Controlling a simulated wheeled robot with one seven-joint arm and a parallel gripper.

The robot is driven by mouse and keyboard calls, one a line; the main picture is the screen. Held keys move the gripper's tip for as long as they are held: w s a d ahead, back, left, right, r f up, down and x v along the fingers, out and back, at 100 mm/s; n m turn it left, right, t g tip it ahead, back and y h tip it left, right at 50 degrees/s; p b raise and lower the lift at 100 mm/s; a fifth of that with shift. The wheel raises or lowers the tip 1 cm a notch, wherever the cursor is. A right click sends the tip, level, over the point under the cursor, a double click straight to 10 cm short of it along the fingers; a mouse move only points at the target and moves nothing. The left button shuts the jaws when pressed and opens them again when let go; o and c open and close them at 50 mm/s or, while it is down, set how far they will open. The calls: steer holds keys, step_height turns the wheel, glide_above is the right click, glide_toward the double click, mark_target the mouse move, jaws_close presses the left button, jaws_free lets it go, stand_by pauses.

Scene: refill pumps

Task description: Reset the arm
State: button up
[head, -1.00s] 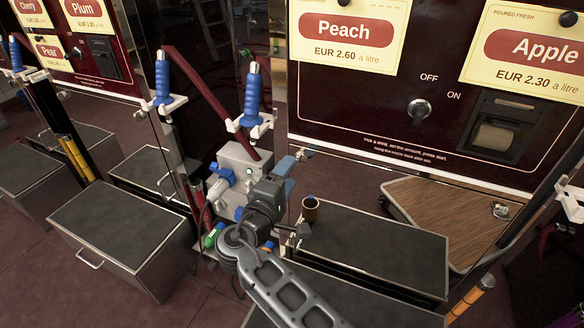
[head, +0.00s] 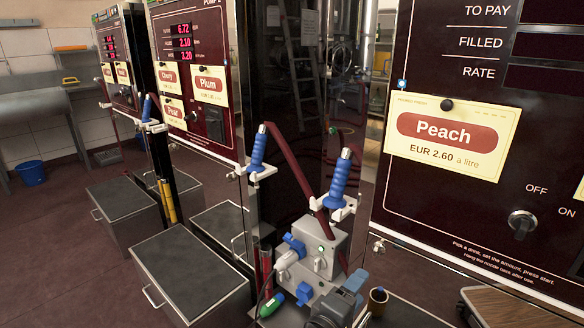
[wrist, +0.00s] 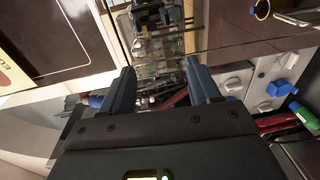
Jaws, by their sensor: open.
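My gripper shows in the wrist view (wrist: 157,88) with its two dark blue-grey fingers spread apart and nothing between them. The valve box also shows at the right of the wrist view (wrist: 238,82).
Two blue-handled nozzles (head: 339,180) (head: 258,150) sit in white holders by the pumps. A small brown cup (head: 377,300) stands right of my arm. The Peach panel (head: 443,132) rises at right. Dark-topped metal boxes (head: 190,270) stand on the floor at left.

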steer(key=s+f+g+y+p, duration=0.1)
steer(key=s+f+y, duration=0.2)
steer(key=s, duration=0.3)
steer(key=s+d+f+y+p, duration=0.1)
steer(key=s+f+y+p, duration=0.1)
steer(key=s+f, duration=0.35)
steer(key=s+f+g+y+p, duration=0.1)
steer(key=s+f+y, duration=0.15)
steer(key=s, duration=0.55)
steer(key=s+r+m+y+p, duration=0.2)
steer(key=s+r+m+y, duration=0.3)
steer(key=s, duration=0.7)
steer(key=s+d+r+m+t+p, duration=0.2)
steer(key=s+r, duration=0.5)
steer(key=r, duration=0.5)
steer(key=s+d+r+m+t+p, duration=0.2)
steer(key=s+r, duration=0.5)
steer(key=r, duration=0.6)
steer(key=shift+d+m+h, duration=0.25)
steer(key=shift+m+h, duration=0.05)
steer(key=shift+h, duration=0.15)
